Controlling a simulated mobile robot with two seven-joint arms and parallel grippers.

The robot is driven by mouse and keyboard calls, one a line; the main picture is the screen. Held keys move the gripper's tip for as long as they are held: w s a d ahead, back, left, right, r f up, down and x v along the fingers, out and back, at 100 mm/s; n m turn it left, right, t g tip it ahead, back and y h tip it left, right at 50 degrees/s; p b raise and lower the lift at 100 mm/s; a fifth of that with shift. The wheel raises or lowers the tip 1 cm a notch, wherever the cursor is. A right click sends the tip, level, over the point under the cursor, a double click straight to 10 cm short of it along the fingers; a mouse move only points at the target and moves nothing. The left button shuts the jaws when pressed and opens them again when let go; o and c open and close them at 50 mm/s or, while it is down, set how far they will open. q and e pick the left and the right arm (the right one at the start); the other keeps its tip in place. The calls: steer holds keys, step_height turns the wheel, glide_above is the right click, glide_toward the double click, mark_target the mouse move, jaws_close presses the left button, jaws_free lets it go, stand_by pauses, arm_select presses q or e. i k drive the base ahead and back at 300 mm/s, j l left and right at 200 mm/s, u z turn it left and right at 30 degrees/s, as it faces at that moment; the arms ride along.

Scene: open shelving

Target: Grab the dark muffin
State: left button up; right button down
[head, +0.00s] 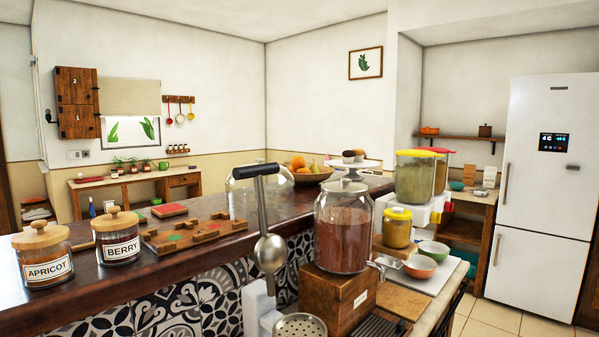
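Two small muffin-like items sit side by side on a white cake stand (350,168) at the far end of the dark counter. The left one (348,155) looks dark brown. The right one (359,153) also looks brown and is partly behind it. They are too small and far to compare their shades surely. Neither of my grippers is in view.
The counter (225,243) holds an apricot jar (43,255), a berry jar (117,237), wooden puzzle boards (195,232), a glass dome (243,190) and a fruit bowl (303,174).

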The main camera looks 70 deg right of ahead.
mark_target(348, 155)
steer(key=k+z, duration=0.35)
steer(key=k+l+z, duration=0.1)
steer(key=z, duration=0.7)
steer(key=j+z, duration=0.15)
steer(key=z, duration=0.7)
steer(key=j+z, duration=0.1)
steer(key=z, duration=0.3)
